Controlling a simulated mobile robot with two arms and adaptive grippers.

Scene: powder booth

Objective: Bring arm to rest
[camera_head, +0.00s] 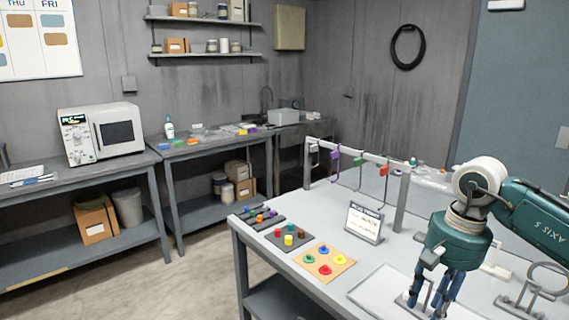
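My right arm comes in from the right edge. Its teal and white gripper (428,296) points down over the front right of the grey workbench (262,253). The fingers look apart, and I see nothing clearly held between them. The fingertips are over or close to a pale flat tray (373,291); whether they touch it I cannot tell. My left gripper is not in view.
On the bench, left of the gripper, are an orange board with coloured knobs (325,263), a dark board with coloured pieces (289,237) and a small sign (365,222). A rail (358,160) with hanging coloured items stands behind. A ring stand (545,281) is at right.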

